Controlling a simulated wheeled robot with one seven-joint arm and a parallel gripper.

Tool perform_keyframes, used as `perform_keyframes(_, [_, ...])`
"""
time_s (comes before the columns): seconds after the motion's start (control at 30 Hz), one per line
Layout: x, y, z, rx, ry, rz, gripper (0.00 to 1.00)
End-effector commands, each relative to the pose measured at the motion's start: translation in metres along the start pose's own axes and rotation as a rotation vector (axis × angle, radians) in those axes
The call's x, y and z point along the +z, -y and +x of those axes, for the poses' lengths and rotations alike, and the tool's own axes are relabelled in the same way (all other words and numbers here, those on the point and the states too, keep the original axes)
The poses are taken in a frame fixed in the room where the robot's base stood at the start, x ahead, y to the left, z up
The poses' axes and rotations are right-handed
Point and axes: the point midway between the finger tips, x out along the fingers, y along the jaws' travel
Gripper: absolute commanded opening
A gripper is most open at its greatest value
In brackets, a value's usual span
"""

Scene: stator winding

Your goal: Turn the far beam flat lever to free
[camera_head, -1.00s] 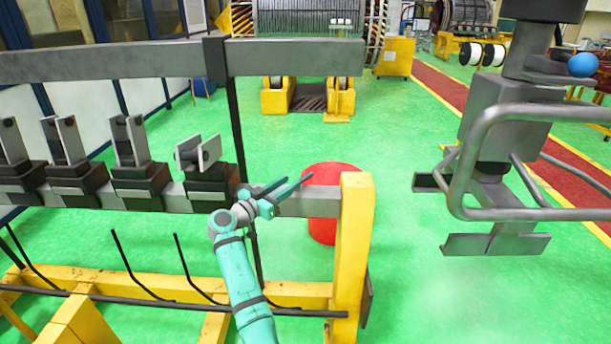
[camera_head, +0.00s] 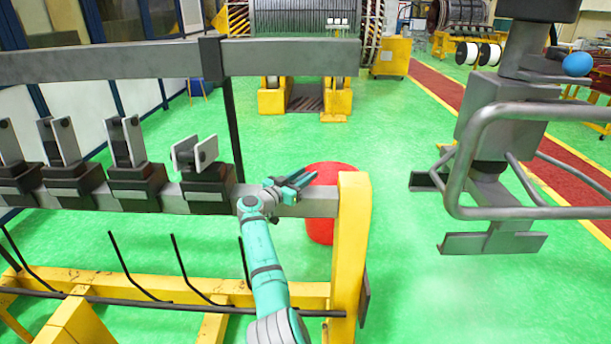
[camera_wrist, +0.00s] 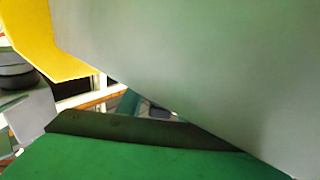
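The flat lever (camera_head: 195,152) is a pair of pale grey plates lying low on a black block (camera_head: 208,187), the rightmost block on the grey beam (camera_head: 305,203). The levers left of it, such as this one (camera_head: 125,142), stand upright. My gripper (camera_head: 308,178) is right of the flat lever, apart from it, over the beam's right end. Its two teal fingers point right and slightly up, with a narrow gap and nothing visible between them. In the wrist view, a large plain grey surface (camera_wrist: 210,60) fills the upper right, and no lever is recognisable.
A yellow post (camera_head: 352,250) holds the beam's right end; a red cylinder (camera_head: 325,228) stands behind. A higher grey beam (camera_head: 280,58) crosses above. Black hooks (camera_head: 190,270) rise from the lower yellow frame. A grey metal fixture (camera_head: 500,130) hangs at right. Green floor is open between.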

Motion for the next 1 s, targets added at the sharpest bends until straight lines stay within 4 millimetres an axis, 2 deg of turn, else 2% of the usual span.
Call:
perform_keyframes(0.4, [0.000, 0.000, 0.005, -0.001, 0.000, -0.001, 0.33])
perform_keyframes(0.43, [0.000, 0.000, 0.005, -0.001, 0.000, -0.001, 0.28])
perform_keyframes(0.53, [0.000, 0.000, 0.004, -0.001, 0.000, -0.001, 0.04])
perform_keyframes(0.57, [0.000, 0.000, 0.004, -0.001, 0.000, 0.000, 0.00])
perform_keyframes(0.83, [0.000, -0.002, 0.006, -0.006, 0.001, 0.000, 0.00])
perform_keyframes(1.0, [0.000, -0.009, 0.014, -0.035, 0.000, 0.002, 0.00])
